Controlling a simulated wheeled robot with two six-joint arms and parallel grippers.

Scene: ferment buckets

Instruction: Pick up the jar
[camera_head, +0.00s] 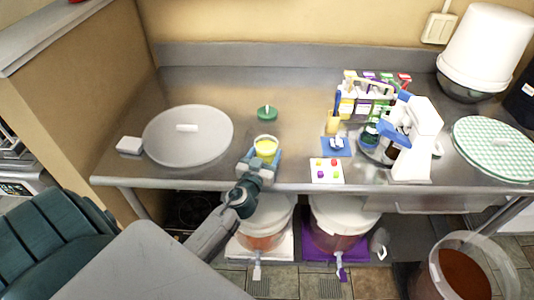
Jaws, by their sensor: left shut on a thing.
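The jar (266,146) is a small clear vessel with yellow contents, at the front middle of the metal counter. My left gripper (262,158) reaches up to it from the front edge and is shut on it. The fingers hide the jar's lower part, so I cannot tell whether its base touches the counter. The jar looks upright and open at the top. A green lid (267,112) lies on the counter behind it. My right gripper is not in view.
A large round white lid (188,136) and a small white block (130,145) lie to the left. A card with coloured squares (326,171), a blue mat (336,147), bottles (362,106) and a white device (416,140) stand to the right. Buckets (338,222) sit below the counter.

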